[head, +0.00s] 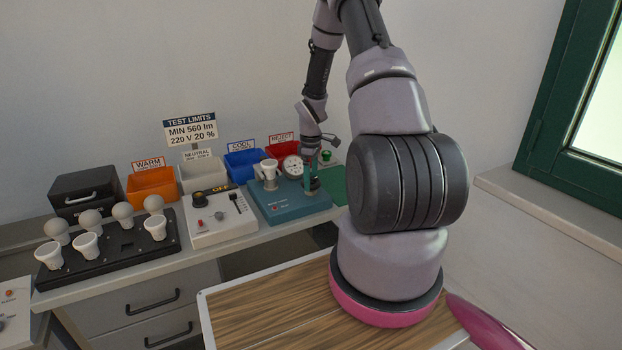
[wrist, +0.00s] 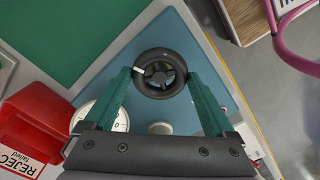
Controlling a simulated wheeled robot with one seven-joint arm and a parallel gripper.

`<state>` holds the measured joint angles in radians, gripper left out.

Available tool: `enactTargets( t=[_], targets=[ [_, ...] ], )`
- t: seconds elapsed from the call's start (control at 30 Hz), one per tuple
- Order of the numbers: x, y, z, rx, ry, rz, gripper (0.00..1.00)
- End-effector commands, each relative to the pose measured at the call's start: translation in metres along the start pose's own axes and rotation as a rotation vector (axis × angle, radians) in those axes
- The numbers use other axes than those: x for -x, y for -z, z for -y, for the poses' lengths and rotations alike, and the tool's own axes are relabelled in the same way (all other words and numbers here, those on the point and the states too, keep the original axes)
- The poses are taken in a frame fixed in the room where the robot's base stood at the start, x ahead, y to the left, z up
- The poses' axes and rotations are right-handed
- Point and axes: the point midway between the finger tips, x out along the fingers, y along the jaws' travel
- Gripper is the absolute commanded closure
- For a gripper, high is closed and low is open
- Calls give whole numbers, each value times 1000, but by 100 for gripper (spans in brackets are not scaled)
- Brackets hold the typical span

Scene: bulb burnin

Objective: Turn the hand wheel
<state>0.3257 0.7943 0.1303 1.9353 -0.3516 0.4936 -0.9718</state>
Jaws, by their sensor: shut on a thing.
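The hand wheel (wrist: 161,77) is a black spoked wheel with a white mark on the left of its rim in the wrist view. It sits on a blue-teal test unit (head: 285,207), which also shows in the wrist view (wrist: 190,40). My gripper (wrist: 161,76) has its two green fingers on opposite sides of the wheel's rim, shut on it. In the head view my gripper (head: 310,178) reaches down over the right part of the unit. The wheel is mostly hidden there by the fingers.
A round dial (head: 292,166) stands beside the wheel, near a white bulb (head: 267,172). A red reject bin (head: 281,151) is behind. A white control box (head: 218,217) and a black rack (head: 108,250) with several bulbs are left. A green mat (head: 333,186) lies right.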

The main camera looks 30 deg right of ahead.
Motion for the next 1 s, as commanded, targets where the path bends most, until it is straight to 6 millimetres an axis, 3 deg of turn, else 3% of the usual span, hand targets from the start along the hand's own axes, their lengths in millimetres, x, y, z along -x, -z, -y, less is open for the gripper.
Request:
enactTargets(
  t=[1.0],
  targets=[
    [1,1,-1,-963,-2,-3,66]
  ],
)
